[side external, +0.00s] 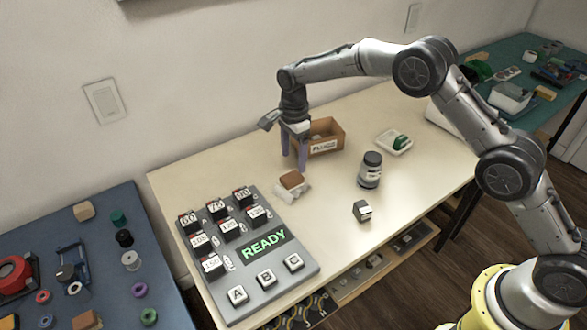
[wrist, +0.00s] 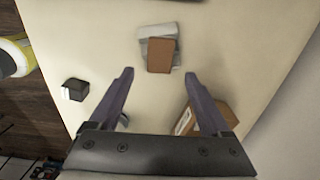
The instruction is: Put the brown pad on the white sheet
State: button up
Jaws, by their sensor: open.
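The brown pad (side external: 291,179) is a small rounded block on the table, between the button panel and the open box. In the wrist view the pad (wrist: 160,56) lies flat on a pale, uneven white sheet (wrist: 159,31), whose edges show past it at the top and left. In the side view the sheet (side external: 280,194) shows at the pad's near side. My gripper (side external: 294,162) is open and empty, fingers pointing down, behind the pad and apart from it. In the wrist view the pad is ahead of the gap between the fingertips (wrist: 159,74).
A cardboard box (side external: 326,146) stands right beside my fingers. A dark jar (side external: 370,170), a small grey block (side external: 362,211) and a white tray with a green item (side external: 394,142) stand to the right. The READY button panel (side external: 285,273) is at the front left.

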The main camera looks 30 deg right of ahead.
jog(key=shift+r, duration=2.7)
jog(key=shift+r, duration=0.1)
notch_tip(320, 180, up, 10)
jog(key=n+t, duration=0.1)
jog(key=n, duration=0.2)
send_over(294, 176)
jog(key=s+d, duration=0.3)
jog(key=s, duration=0.3)
jog(key=s+d+r+n+t, duration=0.2)
jog(key=s+d+r+n, duration=0.2)
jog(key=s+r+n, duration=0.55)
jog(key=s+d+f+n+t, duration=0.1)
jog(key=s+d+f+n, duration=0.1)
jog(key=s, duration=1)
jog(key=s+d+f+n+t, duration=0.1)
jog(key=s+d+f+n, duration=0.1)
jog(key=s, duration=1.1)
jog(key=shift+d+n+t, duration=0.15)
jog(key=shift+n+t, duration=0.15)
jog(key=shift+n, duration=0.45)
